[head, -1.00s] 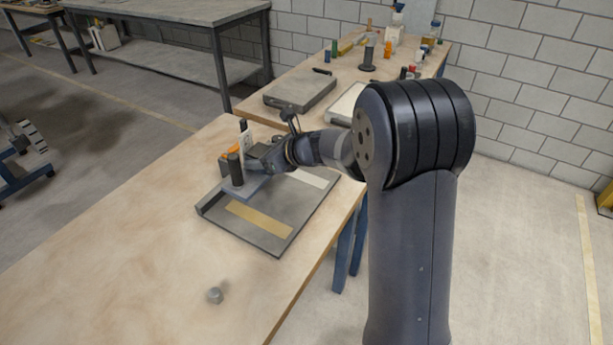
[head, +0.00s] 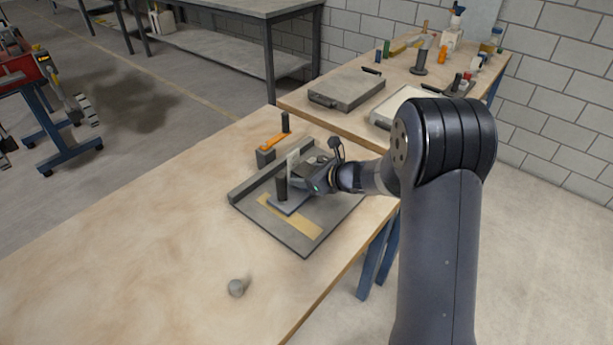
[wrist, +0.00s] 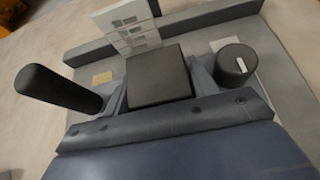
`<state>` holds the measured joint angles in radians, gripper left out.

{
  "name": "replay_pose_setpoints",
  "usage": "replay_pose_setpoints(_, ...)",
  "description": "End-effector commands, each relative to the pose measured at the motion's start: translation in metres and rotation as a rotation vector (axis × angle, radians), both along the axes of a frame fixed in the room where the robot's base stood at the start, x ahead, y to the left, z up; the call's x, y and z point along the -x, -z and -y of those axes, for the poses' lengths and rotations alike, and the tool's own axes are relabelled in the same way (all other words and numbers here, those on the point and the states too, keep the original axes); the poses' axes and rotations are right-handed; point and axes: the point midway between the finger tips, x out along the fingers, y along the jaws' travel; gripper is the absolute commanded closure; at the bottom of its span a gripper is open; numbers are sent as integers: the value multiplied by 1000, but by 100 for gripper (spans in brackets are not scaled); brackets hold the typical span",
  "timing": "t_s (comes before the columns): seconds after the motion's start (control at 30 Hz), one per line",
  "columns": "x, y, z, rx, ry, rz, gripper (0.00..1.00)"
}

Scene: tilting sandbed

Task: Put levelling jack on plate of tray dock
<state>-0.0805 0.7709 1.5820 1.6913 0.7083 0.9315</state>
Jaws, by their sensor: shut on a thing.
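The tray dock (head: 315,245) is a flat grey plate with a raised wall along its left and back side, a tan strip and a paler patch. My gripper (head: 311,184) reaches in from the right, low over this plate, shut on the levelling jack (head: 282,190). The jack shows a dark upright post and a slate-blue base beside the tan strip. In the wrist view a black block (wrist: 160,75) sits between my grey jaws (wrist: 160,88). A dark post (wrist: 58,88) is left and a round black one (wrist: 236,62) right. I cannot tell whether the base touches the plate.
A white card (wrist: 130,25) stands upright just beyond the jaws. An orange-topped dark item (head: 268,150) and a black cylinder (head: 285,122) stand behind the dock wall. A small grey knob (head: 237,288) lies in front. The table's left side is clear.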

Motion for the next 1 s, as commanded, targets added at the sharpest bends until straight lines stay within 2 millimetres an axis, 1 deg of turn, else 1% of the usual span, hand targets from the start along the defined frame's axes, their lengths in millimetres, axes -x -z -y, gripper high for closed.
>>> replay_pose_setpoints(0.2,-1,-1,0,-2,0,3,86)
replay_pose_setpoints(0.37,-1,3,0,-2,0,3,86)
replay_pose_setpoints(0.4,0,3,0,-1,0,1,43)
replay_pose_setpoints(0.63,0,3,0,-1,0,1,24)
replay_pose_setpoints(0.87,0,2,0,-1,0,1,24)
replay_pose_setpoints(1.0,1,-3,2,0,2,1,24)
